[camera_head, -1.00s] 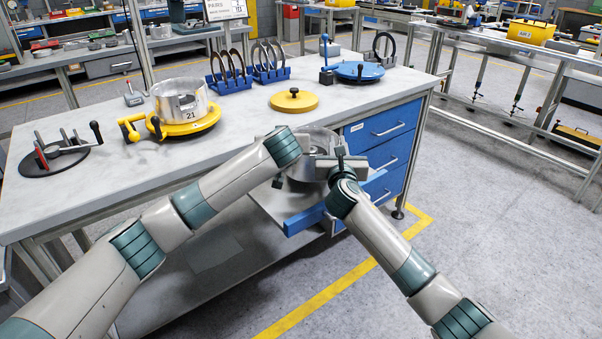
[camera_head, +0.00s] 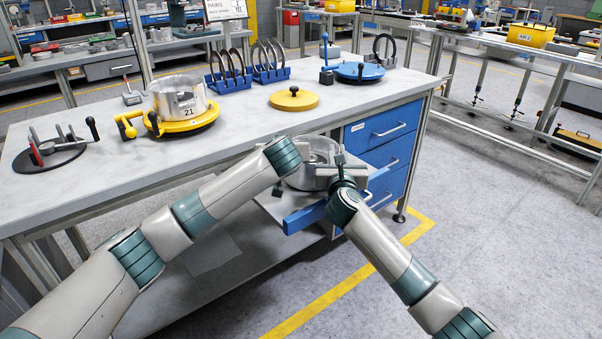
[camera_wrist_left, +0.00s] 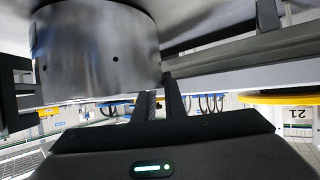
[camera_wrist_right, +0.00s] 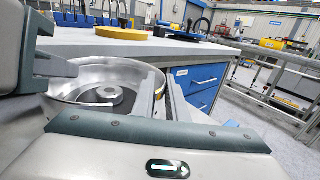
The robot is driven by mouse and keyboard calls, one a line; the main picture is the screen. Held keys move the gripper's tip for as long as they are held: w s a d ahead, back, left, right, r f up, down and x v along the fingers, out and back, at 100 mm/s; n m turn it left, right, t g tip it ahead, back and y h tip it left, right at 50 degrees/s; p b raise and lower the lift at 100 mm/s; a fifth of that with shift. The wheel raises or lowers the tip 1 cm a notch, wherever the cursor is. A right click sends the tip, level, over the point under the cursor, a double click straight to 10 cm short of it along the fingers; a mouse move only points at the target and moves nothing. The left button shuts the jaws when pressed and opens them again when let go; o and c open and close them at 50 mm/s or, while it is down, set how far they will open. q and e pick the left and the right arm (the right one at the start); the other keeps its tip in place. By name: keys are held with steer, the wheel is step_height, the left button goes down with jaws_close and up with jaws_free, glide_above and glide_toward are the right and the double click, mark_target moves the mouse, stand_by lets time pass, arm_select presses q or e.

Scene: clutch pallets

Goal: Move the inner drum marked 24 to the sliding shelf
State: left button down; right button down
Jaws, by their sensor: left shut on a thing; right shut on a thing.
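A silver metal drum (camera_head: 318,150) with an open top is held between my two grippers, over the pulled-out sliding shelf (camera_head: 268,202) below the bench top. No number shows on it. My right gripper (camera_wrist_right: 165,82) is shut on the drum's wall at the right; the right wrist view shows the open bowl and central hub (camera_wrist_right: 105,95). My left gripper (camera_wrist_left: 160,104) is shut at the drum's opposite side, mostly hidden by its wrist in the head view. The drum's side (camera_wrist_left: 95,50) shows in the left wrist view. I cannot tell whether its bottom touches the shelf.
Another drum marked 21 (camera_head: 180,97) sits in a yellow ring fixture (camera_head: 190,125) on the bench. A yellow lid (camera_head: 294,98), blue racks (camera_head: 230,83) and a blue fixture (camera_head: 360,70) stand behind. Blue drawers (camera_head: 383,127) are right of the shelf. The right floor is clear.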

arm_select(q)
steer(key=shift+w+a, duration=0.2)
steer(key=shift+a, duration=0.4)
arm_select(e)
steer(key=shift+d+f, duration=0.1)
steer(key=shift+d, duration=0.15)
arm_select(q)
steer(key=c, duration=1.9)
jaws_free()
steer(key=shift+s, duration=0.1)
arm_select(e)
steer(key=c, duration=1.8)
jaws_free()
arm_select(q)
steer(key=shift+o, duration=0.4)
steer(key=shift+s+d, duration=0.15)
steer(key=shift+d, duration=0.05)
arm_select(e)
steer(key=shift+o, duration=0.2)
steer(key=shift+s+a, duration=0.1)
steer(key=shift+s, duration=0.05)
arm_select(q)
steer(key=shift+d, duration=0.15)
arm_select(e)
steer(key=shift+a, duration=0.1)
arm_select(q)
steer(key=a+v, duration=0.1)
steer(key=v, duration=1.1)
steer(key=shift+d, duration=0.35)
